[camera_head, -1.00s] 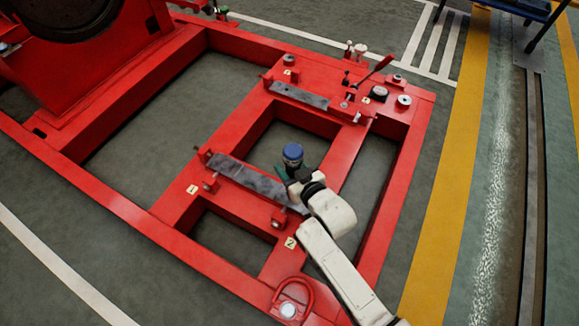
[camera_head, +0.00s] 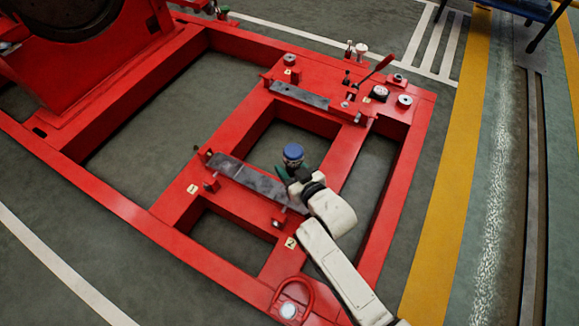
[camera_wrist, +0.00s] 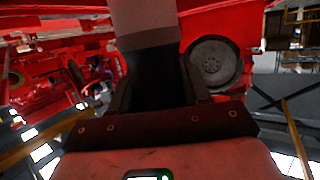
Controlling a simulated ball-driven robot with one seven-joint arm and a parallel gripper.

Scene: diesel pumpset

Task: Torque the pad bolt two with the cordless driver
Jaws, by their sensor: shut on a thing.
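My gripper (camera_head: 291,174) is at the end of my white arm, over the near cross-beam of the red frame. It is shut on the cordless driver (camera_head: 292,154), whose blue end points up and whose green body shows below. In the wrist view the dark handle (camera_wrist: 158,78) sits between the fingers. The "2" label (camera_head: 290,243) is on the frame, with a red bolt block (camera_head: 278,223) just above it, at the right end of the near grey pad (camera_head: 240,177). The driver's tip is hidden, so I cannot tell whether it touches a bolt.
The red frame (camera_head: 385,232) has open bays with floor below. A far grey pad (camera_head: 300,96) and a red-handled lever (camera_head: 375,68) stand at the back. A lifting ring (camera_head: 293,295) is at the near corner. Floor right of the frame is clear.

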